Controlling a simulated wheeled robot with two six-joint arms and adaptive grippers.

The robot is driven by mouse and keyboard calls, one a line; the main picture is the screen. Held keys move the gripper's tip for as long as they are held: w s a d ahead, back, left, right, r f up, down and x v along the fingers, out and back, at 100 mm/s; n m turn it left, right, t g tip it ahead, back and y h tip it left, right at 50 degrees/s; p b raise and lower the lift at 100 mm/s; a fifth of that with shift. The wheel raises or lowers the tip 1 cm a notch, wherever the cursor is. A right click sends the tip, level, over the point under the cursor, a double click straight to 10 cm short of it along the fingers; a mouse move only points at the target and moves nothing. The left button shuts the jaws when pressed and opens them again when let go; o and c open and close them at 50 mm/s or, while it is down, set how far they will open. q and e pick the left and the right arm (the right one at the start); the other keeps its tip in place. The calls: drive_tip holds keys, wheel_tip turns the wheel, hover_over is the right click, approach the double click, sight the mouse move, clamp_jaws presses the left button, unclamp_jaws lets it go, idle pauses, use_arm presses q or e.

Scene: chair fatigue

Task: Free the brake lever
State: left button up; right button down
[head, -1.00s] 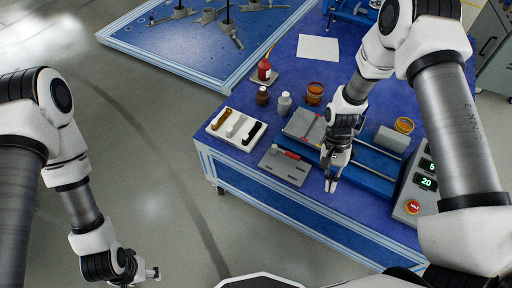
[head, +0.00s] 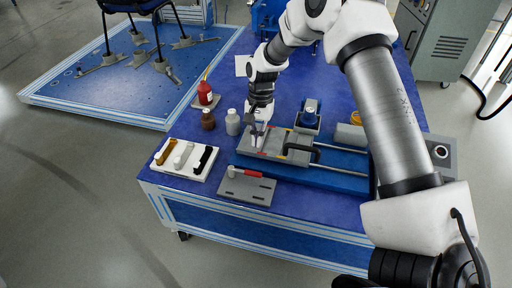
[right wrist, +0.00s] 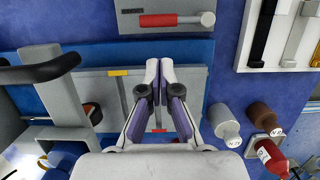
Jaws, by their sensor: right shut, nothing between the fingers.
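A black lever-like handle (head: 302,148) stands on the right part of the grey fixture (head: 277,156); I take it for the brake lever. In the right wrist view the black handle (right wrist: 40,68) is at the left, on a grey bracket. My right gripper (head: 256,142) is over the left part of the fixture, left of the handle and apart from it. In the right wrist view its fingers (right wrist: 159,64) are together and empty, above the grey plate (right wrist: 100,90). My left gripper is out of view.
A red-handled tool (head: 246,173) lies on a grey tray (head: 235,190) in front. A white tray (head: 172,170) with three handle-like pieces is at left. Brown (head: 208,119), grey (head: 232,122) and red (head: 205,95) bottles stand behind. A control box (head: 440,155) is at right.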

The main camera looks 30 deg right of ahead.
sight(247, 172)
drive_tip(key=b+x, duration=0.2)
drive_tip(key=x, duration=0.6)
drive_tip(key=shift+f, duration=0.3)
drive_tip(key=shift+s, duration=0.1)
